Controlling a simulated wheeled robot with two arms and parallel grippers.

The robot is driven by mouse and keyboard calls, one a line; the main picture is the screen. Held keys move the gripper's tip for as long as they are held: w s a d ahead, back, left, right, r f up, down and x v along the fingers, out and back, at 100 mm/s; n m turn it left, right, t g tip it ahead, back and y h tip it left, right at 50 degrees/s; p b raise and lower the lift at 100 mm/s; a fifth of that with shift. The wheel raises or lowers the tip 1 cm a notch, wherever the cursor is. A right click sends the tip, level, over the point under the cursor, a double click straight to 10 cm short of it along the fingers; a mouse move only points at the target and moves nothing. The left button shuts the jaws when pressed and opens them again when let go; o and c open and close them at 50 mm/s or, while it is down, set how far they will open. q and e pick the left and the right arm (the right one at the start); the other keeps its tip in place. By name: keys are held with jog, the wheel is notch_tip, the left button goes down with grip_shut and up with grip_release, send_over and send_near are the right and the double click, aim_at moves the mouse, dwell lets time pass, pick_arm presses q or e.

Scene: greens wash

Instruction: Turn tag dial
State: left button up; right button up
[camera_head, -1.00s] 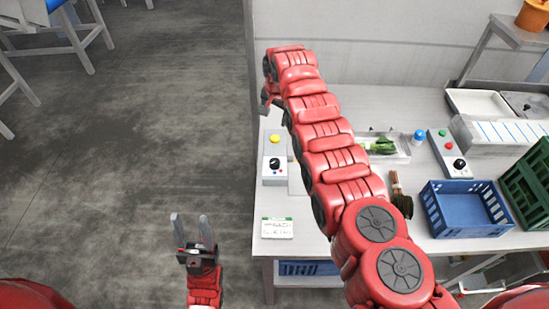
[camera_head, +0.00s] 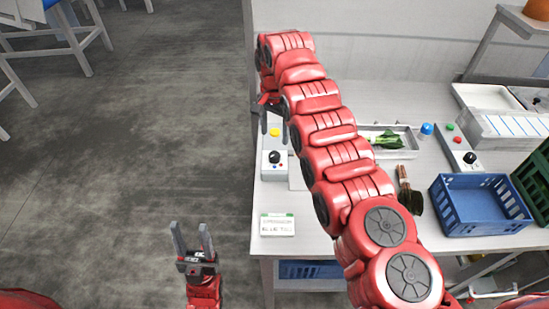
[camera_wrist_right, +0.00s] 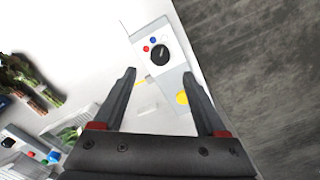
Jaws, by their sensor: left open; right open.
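The tag dial (camera_head: 275,158) is a black knob on a light grey control box near the table's left edge. A yellow button (camera_head: 275,132) sits behind it. In the right wrist view the dial (camera_wrist_right: 160,55) has a pale pointer mark, with small red and blue dots beside it. My right gripper (camera_head: 275,122) is open and empty above the box, by the yellow button. In the right wrist view its fingertips (camera_wrist_right: 159,75) lie either side of the line to the dial, apart from it. My left gripper (camera_head: 190,228) is open and empty, left of the table over the floor.
A white sign card (camera_head: 278,225) stands at the front left of the table. A blue crate (camera_head: 478,205), a second control box (camera_head: 458,150) and a clear tray with greens (camera_head: 388,140) are to the right. My right arm crosses over the table.

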aim_at(275, 154)
notch_tip(275, 154, down, 5)
jog(key=p, duration=0.2)
jog(key=shift+s+f+p, duration=0.15)
jog(key=shift+f+p, duration=0.05)
jog(key=shift+p, duration=0.1)
notch_tip(275, 154, down, 2)
jog(key=shift+f+b, duration=0.25)
jog(key=shift+b, duration=0.05)
jog(key=shift+w+f, duration=0.2)
jog(key=shift+f, duration=0.15)
grip_shut()
